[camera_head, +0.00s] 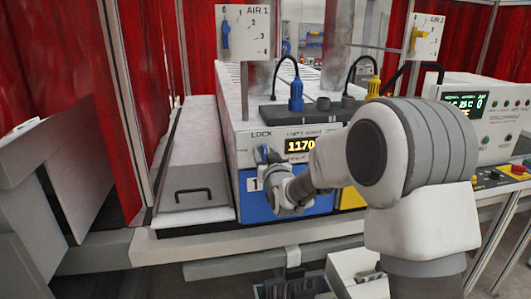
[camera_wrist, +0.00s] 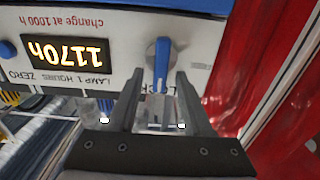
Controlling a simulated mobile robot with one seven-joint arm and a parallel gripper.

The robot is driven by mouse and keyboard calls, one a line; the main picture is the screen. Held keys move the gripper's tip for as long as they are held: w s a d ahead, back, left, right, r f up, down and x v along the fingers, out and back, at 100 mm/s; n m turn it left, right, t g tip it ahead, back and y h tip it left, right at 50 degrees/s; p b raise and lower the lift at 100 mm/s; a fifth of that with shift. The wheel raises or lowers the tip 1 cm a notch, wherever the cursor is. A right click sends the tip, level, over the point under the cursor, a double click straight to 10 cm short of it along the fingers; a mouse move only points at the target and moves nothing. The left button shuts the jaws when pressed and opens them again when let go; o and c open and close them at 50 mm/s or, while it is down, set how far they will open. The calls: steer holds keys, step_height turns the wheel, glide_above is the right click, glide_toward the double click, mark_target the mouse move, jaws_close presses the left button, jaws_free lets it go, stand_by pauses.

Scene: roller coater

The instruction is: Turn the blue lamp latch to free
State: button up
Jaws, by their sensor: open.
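The blue lamp latch (camera_head: 264,152) is on the white front panel under the word LOCK, left of the orange 1170 display, in the head view. In the wrist view, which is upside down, it is a blue lever on a round grey base (camera_wrist: 162,58). The lever lies along the vertical of that picture. My gripper (camera_wrist: 162,77) is open, its two fingers on either side of the lever's near end. Whether either finger touches it I cannot tell. In the head view my gripper (camera_head: 273,163) partly covers the panel below the latch.
The lamp hours display (camera_wrist: 66,50) and a blue ZERO button (camera_wrist: 8,49) are beside the latch. A blue panel marked 1 (camera_head: 254,207) lies below. Blue (camera_head: 296,95) and yellow (camera_head: 374,87) plugs stand above. A red curtain (camera_wrist: 255,50) hangs to one side.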

steer(key=shift+c, duration=0.3)
jaws_close()
steer(key=shift+f+b, duration=0.1)
steer(key=shift+b, duration=0.4)
steer(key=n+b, duration=0.1)
steer(key=b, duration=0.1)
steer(key=n+b, duration=0.2)
steer(key=b, duration=0.1)
steer(key=shift+a+f, duration=0.2)
steer(key=shift+f, duration=0.05)
steer(key=n+b, duration=0.1)
steer(key=b, duration=0.1)
steer(key=n+b, duration=0.4)
steer(key=b, duration=0.1)
steer(key=shift+s+a+f, duration=0.1)
steer(key=shift+s+a, duration=0.05)
steer(key=shift+a, duration=0.2)
steer(key=shift+a+f+n+b, duration=0.1)
steer(key=shift+f+n+b, duration=0.05)
steer(key=shift+n+b, duration=2.1)
steer(key=shift+a+f+n+b, duration=0.15)
steer(key=shift+n+b, duration=1.45)
steer(key=shift+n, duration=1.15)
